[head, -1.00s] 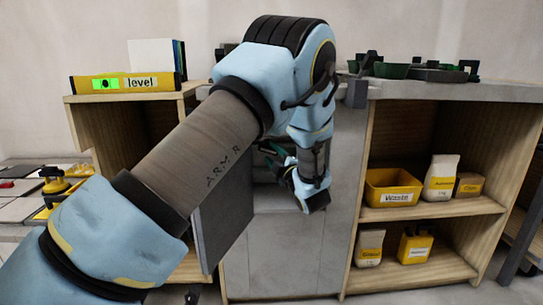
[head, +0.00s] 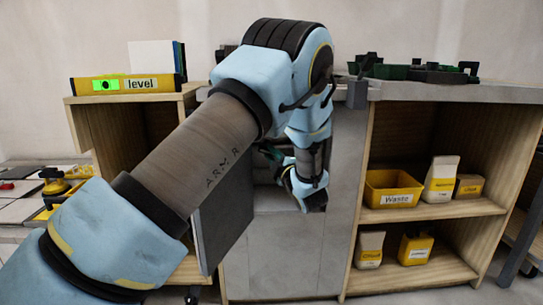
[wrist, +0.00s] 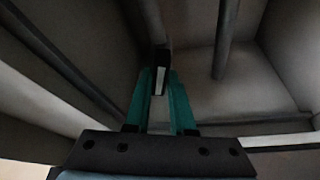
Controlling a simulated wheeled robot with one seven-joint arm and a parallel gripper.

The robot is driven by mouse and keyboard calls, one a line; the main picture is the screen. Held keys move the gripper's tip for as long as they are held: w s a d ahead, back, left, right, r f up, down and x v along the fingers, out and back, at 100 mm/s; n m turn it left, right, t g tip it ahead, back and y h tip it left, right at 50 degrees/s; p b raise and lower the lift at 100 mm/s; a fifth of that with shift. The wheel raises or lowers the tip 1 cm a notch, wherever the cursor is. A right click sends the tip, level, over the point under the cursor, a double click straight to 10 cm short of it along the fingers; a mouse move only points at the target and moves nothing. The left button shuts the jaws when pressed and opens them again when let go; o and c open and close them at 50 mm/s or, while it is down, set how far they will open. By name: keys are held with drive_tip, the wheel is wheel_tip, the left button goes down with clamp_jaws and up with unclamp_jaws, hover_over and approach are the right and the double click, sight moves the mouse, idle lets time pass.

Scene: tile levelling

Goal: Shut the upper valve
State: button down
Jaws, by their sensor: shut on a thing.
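My gripper (wrist: 159,97) has its teal fingers closed on a small dark and white piece, which I take to be the upper valve's handle (wrist: 161,58). The piece sits against a thin vertical pipe (wrist: 151,22) in the wrist view. In the head view my gripper (head: 268,152) reaches into the open grey compartment in the middle of the cabinet. The valve itself is hidden there behind my arm and wrist. The handle's angle is hard to tell.
The grey door (head: 222,222) stands open left of the compartment. A second pipe (wrist: 226,40) runs to the right of my fingers, near the compartment walls. Right shelves hold a yellow waste bin (head: 393,190) and bags. A yellow level (head: 125,83) lies on the left top.

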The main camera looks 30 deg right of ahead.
drive_tip(key=shift+f+m, duration=0.1)
drive_tip(key=shift+m, duration=0.2)
drive_tip(key=shift+f+m+t+h, duration=0.1)
drive_tip(key=shift+m+t+h, duration=0.25)
drive_tip(key=shift+m, duration=0.25)
drive_tip(key=m+h, duration=0.1)
drive_tip(key=m, duration=0.1)
drive_tip(key=m+t+b, duration=0.1)
drive_tip(key=m, duration=0.2)
drive_tip(key=shift+a+f+h, duration=0.15)
drive_tip(key=shift+h, duration=0.2)
drive_tip(key=m+h, duration=0.2)
drive_tip(key=m, duration=0.3)
drive_tip(key=shift+w+a, duration=0.1)
drive_tip(key=shift+a, duration=0.05)
drive_tip(key=shift+a+m+g+h, duration=0.15)
drive_tip(key=shift+m+h, duration=0.7)
drive_tip(key=shift+m, duration=0.5)
drive_tip(key=shift+d+m+g+h, duration=0.1)
drive_tip(key=shift+m+h, duration=0.75)
drive_tip(key=shift+m, duration=0.8)
drive_tip(key=c, duration=0.8)
unclamp_jaws()
drive_tip(key=shift+w, duration=0.1)
drive_tip(key=shift+o, duration=0.2)
